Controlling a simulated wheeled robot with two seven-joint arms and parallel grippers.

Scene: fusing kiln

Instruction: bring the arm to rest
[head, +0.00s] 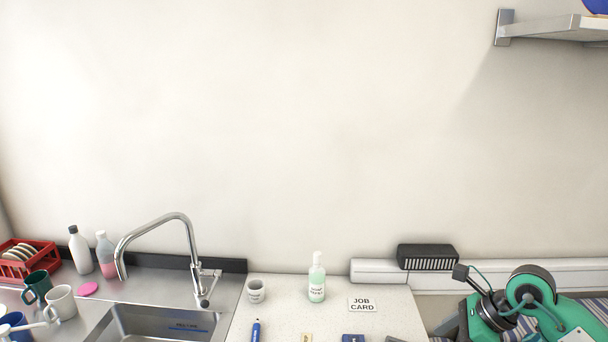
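A green and black jointed arm (545,308) enters at the lower right of the head view. It looks like my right arm, bent near the right end of the counter. A small dark block with a cable (461,272) sticks up at its left end. No gripper fingers show there, and the lower part of the arm is cut off by the bottom edge. My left arm and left gripper are not seen.
A sink with a tall tap (190,240) is at the left, with mugs (60,302), bottles (80,252) and a red dish rack (28,262). A pump bottle (317,280), a cup (256,291) and a job card (362,304) stand on the pale worktop. A shelf (560,27) juts out top right.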

